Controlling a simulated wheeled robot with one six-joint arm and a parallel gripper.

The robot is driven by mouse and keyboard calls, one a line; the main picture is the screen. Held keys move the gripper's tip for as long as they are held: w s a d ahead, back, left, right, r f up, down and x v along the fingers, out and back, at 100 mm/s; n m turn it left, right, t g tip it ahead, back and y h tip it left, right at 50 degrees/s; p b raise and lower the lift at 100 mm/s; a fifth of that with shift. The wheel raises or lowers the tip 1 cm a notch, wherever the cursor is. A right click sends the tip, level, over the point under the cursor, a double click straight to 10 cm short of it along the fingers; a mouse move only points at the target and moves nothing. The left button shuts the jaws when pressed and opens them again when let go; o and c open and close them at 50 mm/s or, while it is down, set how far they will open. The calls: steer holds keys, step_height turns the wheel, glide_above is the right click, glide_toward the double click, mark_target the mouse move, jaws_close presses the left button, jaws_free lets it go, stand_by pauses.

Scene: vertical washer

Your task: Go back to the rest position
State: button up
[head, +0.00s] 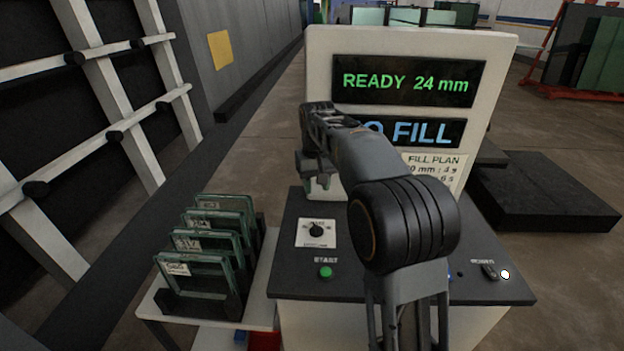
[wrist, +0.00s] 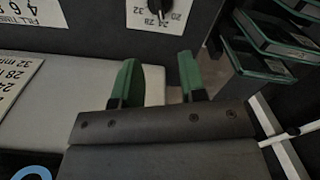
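My gripper (head: 316,166) is raised in front of the left part of the machine's display panel (head: 490,70), above the dark control top (head: 380,280). In the wrist view, my gripper (wrist: 157,82) has its two green-padded fingers spread apart with nothing between them. My dark arm covers part of the display panel and control top. The screen reads "READY 24 mm", with a partly covered line ending in "FILL" below it. The selector knob (head: 316,231) sits left on the control top, with the green start button (head: 325,271) in front of it. The knob also shows in the wrist view (wrist: 155,18).
Several framed glass units (head: 195,275) stand in a row on a white shelf (head: 262,300) left of the machine. A slatted rack (head: 110,75) is at far left. A black block (head: 545,195) lies on the floor at right. A small switch (head: 489,271) sits at the control top's right.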

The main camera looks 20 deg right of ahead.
steer(key=s+f+t, duration=0.2)
steer(key=s+f, duration=0.1)
steer(key=s, duration=0.8)
steer(key=s+f+t, duration=0.2)
steer(key=s, duration=1)
steer(key=shift+s+f, duration=0.3)
steer(key=shift+f, duration=0.1)
steer(key=shift+a, duration=0.1)
